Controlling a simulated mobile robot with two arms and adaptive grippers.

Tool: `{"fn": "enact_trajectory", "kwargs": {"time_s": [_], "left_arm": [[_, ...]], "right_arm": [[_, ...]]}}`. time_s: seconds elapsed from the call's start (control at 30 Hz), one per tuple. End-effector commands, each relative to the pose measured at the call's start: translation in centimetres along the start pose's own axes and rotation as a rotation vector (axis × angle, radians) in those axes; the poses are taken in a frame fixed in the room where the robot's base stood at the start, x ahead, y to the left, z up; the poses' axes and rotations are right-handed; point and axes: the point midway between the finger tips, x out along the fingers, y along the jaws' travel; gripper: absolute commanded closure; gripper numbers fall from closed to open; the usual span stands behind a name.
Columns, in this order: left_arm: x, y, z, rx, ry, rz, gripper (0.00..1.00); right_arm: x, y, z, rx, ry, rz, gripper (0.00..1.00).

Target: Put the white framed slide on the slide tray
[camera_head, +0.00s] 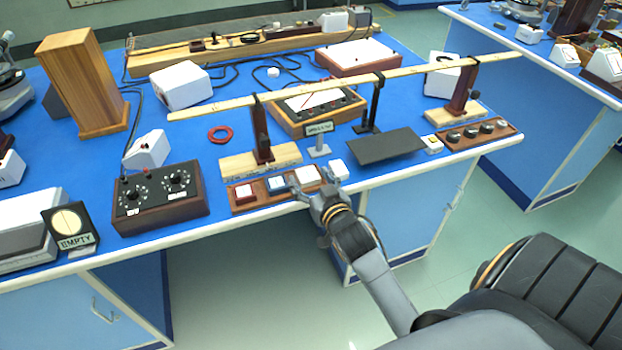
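The slide tray (262,200) is a long brown wooden strip near the bench's front edge. A red-marked framed slide (245,192), a blue one (277,184) and a white one (307,175) sit along it, the white one at its right end. Another small white piece (338,168) is just right of the tray; I cannot tell whether it is a framed slide. My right gripper (322,186) is at the bench edge, in front of the tray's right end and these white pieces. Its fingers look spread, with nothing clearly between them. My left gripper is out of view.
A wooden stand (262,150) rises behind the tray, carrying a long rail (320,88). A black dial box (160,197) is left of the tray.

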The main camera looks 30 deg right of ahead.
Motion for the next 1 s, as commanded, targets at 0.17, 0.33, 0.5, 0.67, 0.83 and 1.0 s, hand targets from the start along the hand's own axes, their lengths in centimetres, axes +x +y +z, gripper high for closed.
{"fn": "enact_trajectory", "kwargs": {"time_s": [0.17, 0.33, 0.5, 0.67, 0.83, 1.0], "left_arm": [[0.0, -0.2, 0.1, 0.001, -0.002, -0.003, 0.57], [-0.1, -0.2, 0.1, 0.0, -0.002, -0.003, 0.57], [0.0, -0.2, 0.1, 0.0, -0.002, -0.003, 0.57], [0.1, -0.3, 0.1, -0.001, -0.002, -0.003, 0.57], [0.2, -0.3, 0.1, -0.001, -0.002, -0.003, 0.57], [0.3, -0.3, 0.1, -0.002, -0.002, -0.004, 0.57]], "right_arm": [[0.0, 0.0, 0.0, -0.001, 0.0, 0.0, 0.31], [-0.9, 0.0, -0.2, 0.0, -0.001, -0.001, 0.31], [-4.3, 0.0, -0.1, 0.0, -0.002, 0.0, 0.31], [-7.8, 0.0, -0.1, 0.001, -0.003, 0.0, 0.31], [-10.6, 0.0, -0.2, -0.001, -0.002, 0.0, 0.31], [-11.9, 0.0, -0.3, -0.001, 0.001, 0.0, 0.31]]}}
